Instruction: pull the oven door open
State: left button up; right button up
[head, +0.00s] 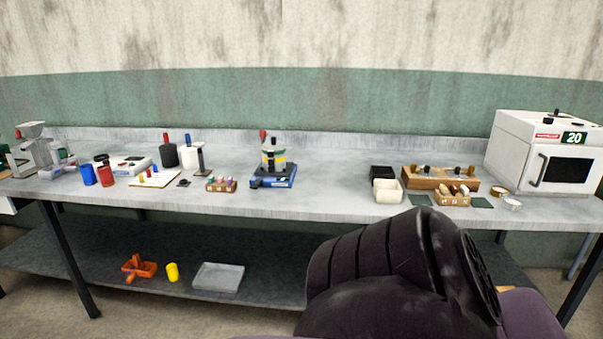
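The white oven (548,152) stands at the right end of the grey table top in the head view. Its front door (568,176) has a dark window and looks shut. A black vertical handle (542,170) is on the left side of the door. A green display above the door reads 20. The oven's right edge is cut off by the picture. Neither of my grippers shows. A dark part of my own arm fills the lower middle right, well apart from the oven.
The long grey table (330,202) carries a blue-based device (273,178), a wooden rack (440,179), a cream container (387,191) and a black box (382,173). Small dishes (511,204) lie in front of the oven. A lower shelf (100,258) holds an orange item (139,268) and a tray (218,277).

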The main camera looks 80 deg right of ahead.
aim_at(549, 168)
jog(key=z, duration=3.85)
